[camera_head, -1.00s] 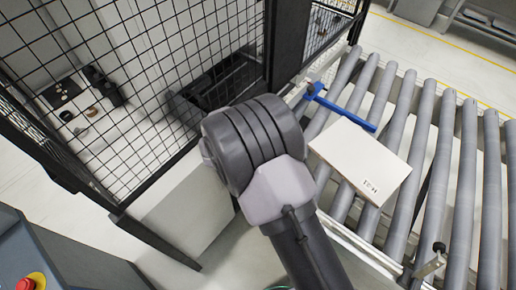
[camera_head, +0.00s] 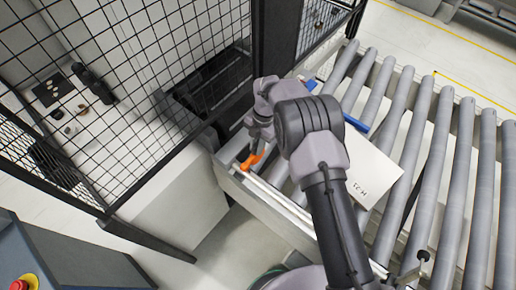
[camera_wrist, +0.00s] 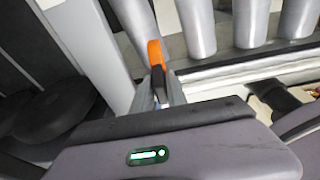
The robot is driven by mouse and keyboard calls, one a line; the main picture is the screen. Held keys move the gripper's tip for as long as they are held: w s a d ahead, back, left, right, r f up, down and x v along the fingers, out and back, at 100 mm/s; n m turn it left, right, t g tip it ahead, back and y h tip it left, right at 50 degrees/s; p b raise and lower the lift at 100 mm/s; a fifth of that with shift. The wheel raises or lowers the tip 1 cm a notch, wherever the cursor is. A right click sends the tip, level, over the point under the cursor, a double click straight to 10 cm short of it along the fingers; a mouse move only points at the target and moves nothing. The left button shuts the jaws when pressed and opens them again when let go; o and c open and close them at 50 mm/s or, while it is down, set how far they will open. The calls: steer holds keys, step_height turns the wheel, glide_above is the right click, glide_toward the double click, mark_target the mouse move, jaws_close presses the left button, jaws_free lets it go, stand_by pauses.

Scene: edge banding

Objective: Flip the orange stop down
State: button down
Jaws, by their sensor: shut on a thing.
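The orange stop (camera_head: 251,161) is at the left side rail of the roller conveyor, near the fence opening. In the wrist view the orange stop (camera_wrist: 155,53) shows as an orange end with a dark part between my fingers. My gripper (camera_head: 262,142) is at the stop and shut on it; its fingers (camera_wrist: 160,88) also show in the wrist view. Part of the stop is hidden by the fingers, and I cannot tell its exact tilt.
A white panel (camera_head: 372,172) lies on the rollers (camera_head: 437,150) to the right, partly behind my arm. A blue stop bar (camera_head: 357,125) is by its far edge. A black mesh fence (camera_head: 130,100) stands left. A red button (camera_head: 20,285) is at lower left.

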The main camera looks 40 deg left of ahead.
steer(key=shift+w+f+g+b, duration=0.25)
steer(key=shift+f+g+b, duration=0.3)
steer(key=shift+b, duration=0.8)
steer(key=shift+g, duration=0.35)
steer(key=c, duration=1.4)
jaws_free()
